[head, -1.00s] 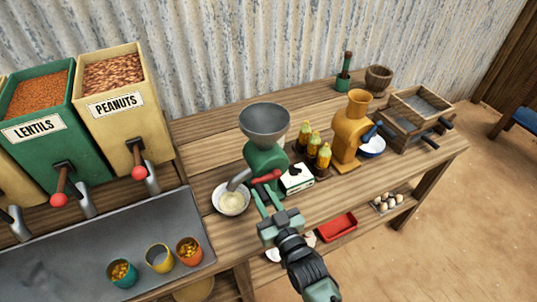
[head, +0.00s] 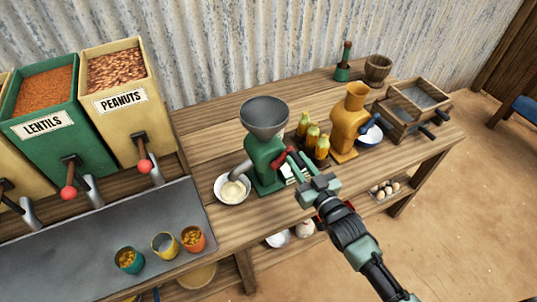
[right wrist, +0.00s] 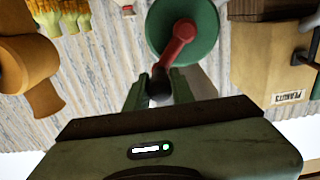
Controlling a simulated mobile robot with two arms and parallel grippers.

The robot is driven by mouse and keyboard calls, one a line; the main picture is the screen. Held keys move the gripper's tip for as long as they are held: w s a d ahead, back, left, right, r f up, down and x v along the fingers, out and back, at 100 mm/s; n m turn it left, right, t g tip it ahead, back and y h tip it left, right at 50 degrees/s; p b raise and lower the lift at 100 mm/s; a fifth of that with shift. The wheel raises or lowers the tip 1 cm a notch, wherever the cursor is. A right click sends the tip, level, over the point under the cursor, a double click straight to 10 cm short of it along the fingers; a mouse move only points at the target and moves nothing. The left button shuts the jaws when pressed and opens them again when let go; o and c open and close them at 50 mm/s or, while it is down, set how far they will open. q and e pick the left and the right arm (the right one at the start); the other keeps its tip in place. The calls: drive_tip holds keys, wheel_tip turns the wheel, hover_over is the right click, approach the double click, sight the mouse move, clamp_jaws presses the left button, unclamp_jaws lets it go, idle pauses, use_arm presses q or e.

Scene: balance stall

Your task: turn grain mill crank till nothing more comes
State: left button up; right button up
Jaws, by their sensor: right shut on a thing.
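The green grain mill (head: 262,158) stands on the wooden table with a grey funnel hopper (head: 265,115) on top. In the head view I see no grain in the hopper. Its spout points down to the left into a white bowl (head: 222,196) holding pale meal. My right gripper (head: 286,163) is at the mill's right side. In the right wrist view the red crank arm (right wrist: 176,48) runs from the green mill body (right wrist: 205,28) to a dark handle (right wrist: 159,82), which sits between the fingers of my right gripper (right wrist: 158,92). My left gripper is not in view.
Corn cobs (head: 313,140) stand right of the mill, close to my right gripper. Three cups (head: 165,245) stand on the grey tray (head: 60,240) at left. Bare table lies in front of the orange mill.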

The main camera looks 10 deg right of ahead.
drive_tip(key=o, duration=1.1)
drive_tip(key=shift+c, duration=0.2)
drive_tip(key=shift+s, duration=0.1)
drive_tip(key=shift+s+d+p, duration=0.2)
drive_tip(key=shift+s+p, duration=0.2)
drive_tip(key=shift+s, duration=0.15)
drive_tip(key=p+v, duration=0.1)
drive_tip(key=v, duration=0.3)
drive_tip(key=shift+s+p, duration=0.15)
drive_tip(key=shift+p, duration=0.15)
drive_tip(key=shift+p+v, duration=0.3)
drive_tip(key=shift+v, duration=0.95)
